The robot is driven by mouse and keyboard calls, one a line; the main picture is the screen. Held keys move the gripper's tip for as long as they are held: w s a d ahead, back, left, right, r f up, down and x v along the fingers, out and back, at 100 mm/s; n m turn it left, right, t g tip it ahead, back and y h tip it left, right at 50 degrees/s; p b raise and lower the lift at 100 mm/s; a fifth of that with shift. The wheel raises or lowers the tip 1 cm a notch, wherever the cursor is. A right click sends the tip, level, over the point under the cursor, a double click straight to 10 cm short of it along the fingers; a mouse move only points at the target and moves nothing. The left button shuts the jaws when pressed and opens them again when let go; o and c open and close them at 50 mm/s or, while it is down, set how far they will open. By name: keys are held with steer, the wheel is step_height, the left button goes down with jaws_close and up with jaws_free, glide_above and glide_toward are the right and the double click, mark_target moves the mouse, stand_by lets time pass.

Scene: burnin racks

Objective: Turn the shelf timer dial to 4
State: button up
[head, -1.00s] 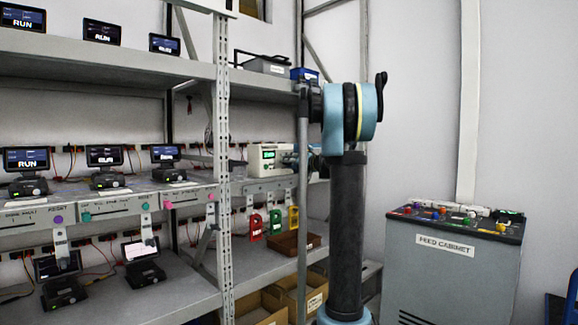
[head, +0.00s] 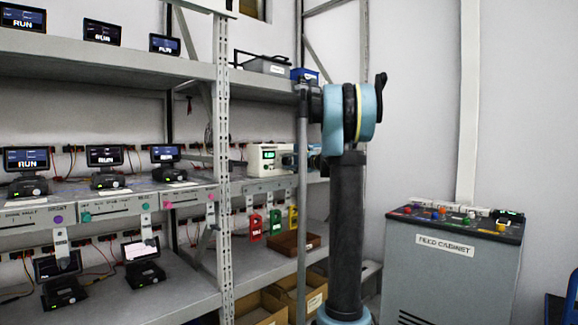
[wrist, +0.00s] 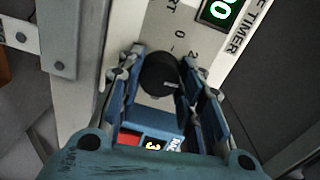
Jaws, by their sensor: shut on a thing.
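The shelf timer is a pale box (head: 263,168) with a lit green display, on the middle shelf behind the post in the head view. In the wrist view its face shows a black round dial (wrist: 159,72), the printed marks 0 and 2, part of the word TIMER, and a green display (wrist: 218,11) showing a 0. My gripper (wrist: 160,82) has its blue fingers on both sides of the dial and is shut on it. The dial's pointer setting and the mark 4 cannot be made out. In the head view my arm hides most of the gripper.
Red, green and yellow tags (head: 275,222) hang below the timer shelf, above a brown tray (head: 290,243). A perforated rack post (head: 222,180) stands left of the timer.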

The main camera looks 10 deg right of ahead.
steer(key=shift+d+m, duration=0.2)
steer(key=shift+m, duration=0.4)
steer(key=shift+f, duration=0.1)
steer(key=o, duration=1.1)
steer(key=shift+c, duration=0.2)
steer(key=shift+a, duration=0.1)
steer(key=v, duration=1.2)
steer(key=shift+w, duration=0.1)
